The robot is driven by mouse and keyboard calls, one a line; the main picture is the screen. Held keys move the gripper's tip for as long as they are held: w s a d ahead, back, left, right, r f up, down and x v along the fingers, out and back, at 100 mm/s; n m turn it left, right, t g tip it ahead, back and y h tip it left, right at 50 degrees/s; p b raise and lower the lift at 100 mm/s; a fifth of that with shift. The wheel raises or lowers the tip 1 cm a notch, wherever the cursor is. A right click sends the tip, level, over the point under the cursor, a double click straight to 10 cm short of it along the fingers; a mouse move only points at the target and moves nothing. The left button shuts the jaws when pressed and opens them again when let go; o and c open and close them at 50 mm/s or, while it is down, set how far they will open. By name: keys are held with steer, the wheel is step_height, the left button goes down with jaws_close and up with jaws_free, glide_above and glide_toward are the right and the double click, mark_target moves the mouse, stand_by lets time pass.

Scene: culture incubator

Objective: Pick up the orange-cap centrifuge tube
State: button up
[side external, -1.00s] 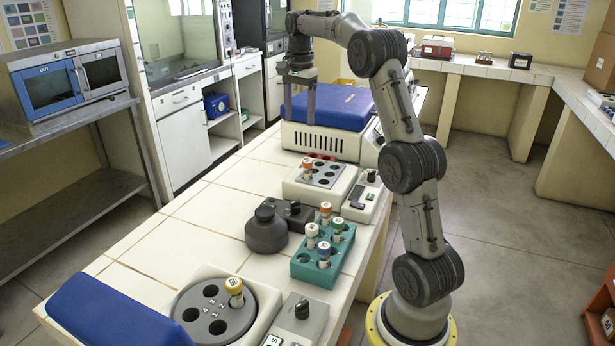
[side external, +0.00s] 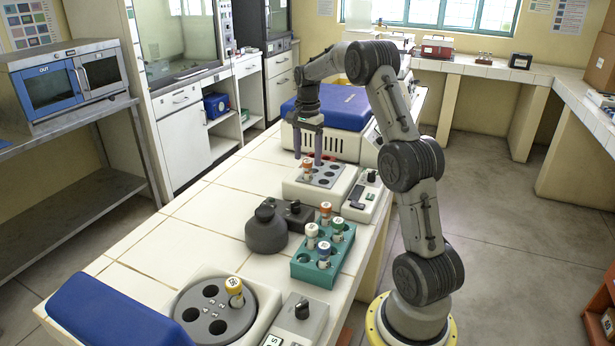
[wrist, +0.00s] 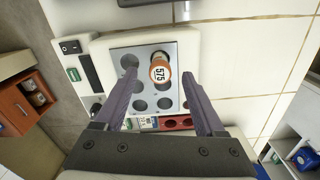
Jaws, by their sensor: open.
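An orange-cap tube (side external: 307,165) stands upright in a hole of the white block with a grey multi-hole plate (side external: 330,178). In the wrist view its cap (wrist: 160,72) shows the number 575. My gripper (side external: 308,158) is open, fingers pointing down over that block. In the wrist view the fingertips (wrist: 159,75) lie to either side of the cap, with gaps on both sides. Whether they reach down to cap height is hard to tell. Another orange-cap tube (side external: 325,209) stands in the teal rack (side external: 304,271), nearer the side camera.
The teal rack also holds green, blue and white-topped tubes. A dark grey rounded device (side external: 266,233) sits beside it. A centrifuge (side external: 215,322) with a yellow-cap tube (side external: 234,288) is in front. A blue-lidded machine (side external: 335,108) stands behind the block. Bench tiles left of the block are clear.

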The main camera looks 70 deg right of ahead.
mark_target(307, 176)
steer(key=shift+f, duration=1.45)
steer(key=shift+c, duration=0.4)
jaws_close()
